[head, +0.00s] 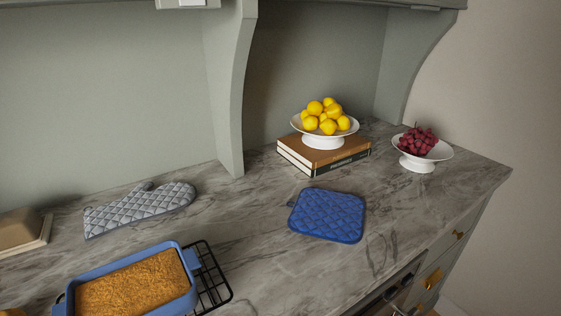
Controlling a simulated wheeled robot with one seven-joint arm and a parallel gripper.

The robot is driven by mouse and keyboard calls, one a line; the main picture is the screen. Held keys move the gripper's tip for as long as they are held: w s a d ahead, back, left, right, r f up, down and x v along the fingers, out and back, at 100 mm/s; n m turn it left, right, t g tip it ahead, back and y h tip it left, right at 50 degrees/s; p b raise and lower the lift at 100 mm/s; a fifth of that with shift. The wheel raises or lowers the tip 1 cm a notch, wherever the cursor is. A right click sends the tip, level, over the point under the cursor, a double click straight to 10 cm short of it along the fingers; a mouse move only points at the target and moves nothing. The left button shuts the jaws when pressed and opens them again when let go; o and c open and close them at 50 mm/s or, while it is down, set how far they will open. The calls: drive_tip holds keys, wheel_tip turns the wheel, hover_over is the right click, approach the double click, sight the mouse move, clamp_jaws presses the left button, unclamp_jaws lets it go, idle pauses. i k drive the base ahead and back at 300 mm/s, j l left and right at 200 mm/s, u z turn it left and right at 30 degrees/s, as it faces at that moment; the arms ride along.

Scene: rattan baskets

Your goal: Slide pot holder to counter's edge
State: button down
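The blue quilted pot holder (327,215) lies flat on the grey marbled counter (265,255) in the head view, right of the middle. Its hanging loop is at its upper left corner. Bare counter separates it from the counter's front edge (425,245), which runs diagonally at the lower right. My gripper does not show in this view.
Behind the pot holder, books (325,153) carry a white stand (323,141) of lemons. A bowl of grapes (420,160) stands at right. A grey oven mitt (138,208) and a blue baking dish (180,252) on a black rack (217,284) are left. Drawers (450,245) are below.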

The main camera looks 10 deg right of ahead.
sight(328, 215)
drive_tip(key=i+l+u, duration=0.2)
drive_tip(key=l, duration=0.15)
drive_tip(key=i+l+u, duration=0.25)
drive_tip(key=l, duration=0.15)
drive_tip(key=i+l+u, duration=0.2)
drive_tip(key=l, duration=0.2)
drive_tip(key=l+u, duration=0.2)
drive_tip(key=l, duration=0.25)
drive_tip(key=i+l+u, duration=0.2)
drive_tip(key=l, duration=0.25)
drive_tip(key=k, duration=0.1)
